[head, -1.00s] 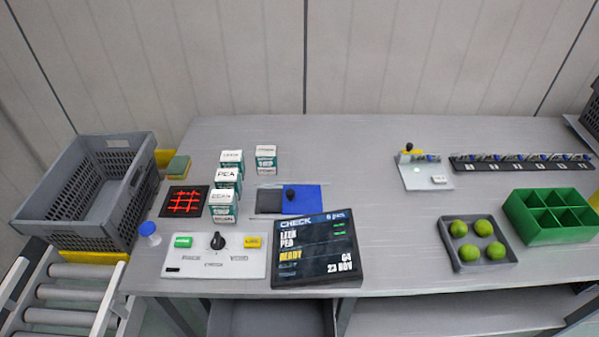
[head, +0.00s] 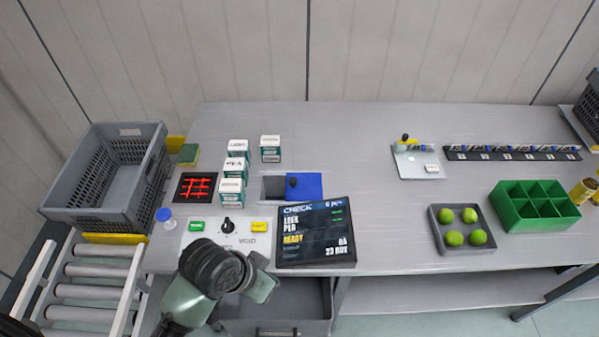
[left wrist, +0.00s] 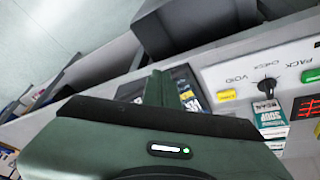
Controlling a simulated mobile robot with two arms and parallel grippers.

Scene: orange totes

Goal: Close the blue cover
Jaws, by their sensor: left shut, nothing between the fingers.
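The blue cover (head: 305,186) is a flat blue plate with a black knob (head: 292,181) near its left edge. It lies flat on the table, to the right of a dark rectangular opening (head: 272,188), which is uncovered. My left gripper (head: 264,287) is shut and empty. My right gripper is not in view.
Between gripper and cover lie the control panel (head: 226,240) with a black dial and the tilted dark screen (head: 316,236). White-and-green boxes (head: 232,192) stand left of the opening. A grey crate (head: 108,205) is at far left. The table right of the cover is clear.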

